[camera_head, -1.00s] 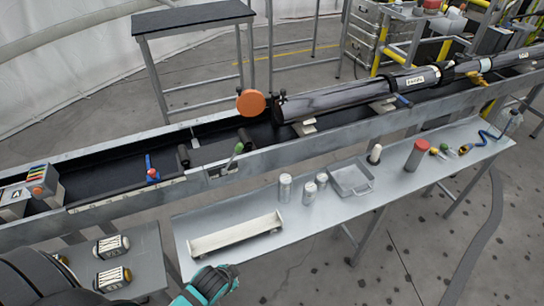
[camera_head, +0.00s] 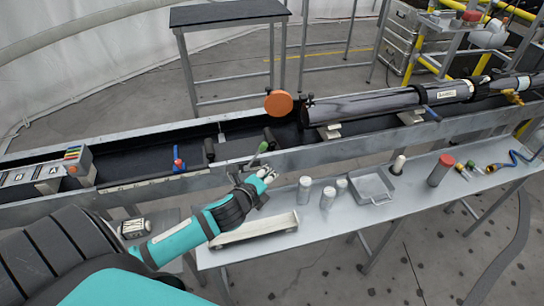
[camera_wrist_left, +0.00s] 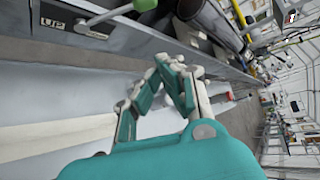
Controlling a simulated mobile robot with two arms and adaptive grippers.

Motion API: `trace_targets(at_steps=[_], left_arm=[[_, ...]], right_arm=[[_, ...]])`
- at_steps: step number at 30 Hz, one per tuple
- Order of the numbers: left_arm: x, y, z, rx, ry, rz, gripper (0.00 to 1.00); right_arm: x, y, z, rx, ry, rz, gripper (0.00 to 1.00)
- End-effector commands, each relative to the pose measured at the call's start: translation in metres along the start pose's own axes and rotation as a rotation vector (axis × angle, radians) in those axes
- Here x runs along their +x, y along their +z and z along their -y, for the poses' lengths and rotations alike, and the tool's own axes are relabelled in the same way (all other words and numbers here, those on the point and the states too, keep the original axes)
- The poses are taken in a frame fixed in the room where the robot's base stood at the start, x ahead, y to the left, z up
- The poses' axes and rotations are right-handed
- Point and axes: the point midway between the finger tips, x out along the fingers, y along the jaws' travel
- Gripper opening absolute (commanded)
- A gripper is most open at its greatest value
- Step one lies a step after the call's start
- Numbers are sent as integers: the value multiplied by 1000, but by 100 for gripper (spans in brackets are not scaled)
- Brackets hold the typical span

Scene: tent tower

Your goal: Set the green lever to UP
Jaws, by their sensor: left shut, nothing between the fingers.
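The green lever (camera_head: 262,147) stands at the near rail of the long trough, just beyond my left gripper in the head view. Its green knob (camera_wrist_left: 144,5) shows at the top edge of the left wrist view, beside a dark plate with an "UP" label (camera_wrist_left: 52,23). My left gripper (camera_head: 268,175) is shut and empty, just in front of the rail and below the knob, apart from it. In the wrist view its fingers (camera_wrist_left: 172,62) meet at the tips. The lever's base is partly hidden behind my gripper in the head view. My right gripper is not in view.
A shelf table below the rail holds a long white tray (camera_head: 255,229), several white canisters (camera_head: 304,190), a square metal tray (camera_head: 388,192) and a red-topped cylinder (camera_head: 440,170). A black tube (camera_head: 365,105) lies at right.

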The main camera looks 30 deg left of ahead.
Motion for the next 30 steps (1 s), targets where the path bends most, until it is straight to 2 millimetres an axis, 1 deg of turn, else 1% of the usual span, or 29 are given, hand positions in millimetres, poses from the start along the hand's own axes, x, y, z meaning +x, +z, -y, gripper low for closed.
trace_targets(at_steps=[5, 8, 11, 21, 23, 24, 25, 30], left_arm=[[3, 0, 0, -3, 2, 1, 0], [11, 0, 0, -4, 3, 2, 0], [27, 1, 1, -5, 2, 2, 0], [93, 0, 0, -7, 4, 1, 0], [102, 0, 1, -7, 2, 0, 0], [97, 10, 2, -3, 6, 2, 0], [94, 15, 2, -2, 5, 2, 0], [88, 32, 0, -3, 5, 0, 0]], right_arm=[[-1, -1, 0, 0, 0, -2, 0], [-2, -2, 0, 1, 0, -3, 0], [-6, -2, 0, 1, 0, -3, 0], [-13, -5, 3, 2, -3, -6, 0], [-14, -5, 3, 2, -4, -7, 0], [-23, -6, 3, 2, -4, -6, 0], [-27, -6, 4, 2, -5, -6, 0], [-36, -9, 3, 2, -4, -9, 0]])
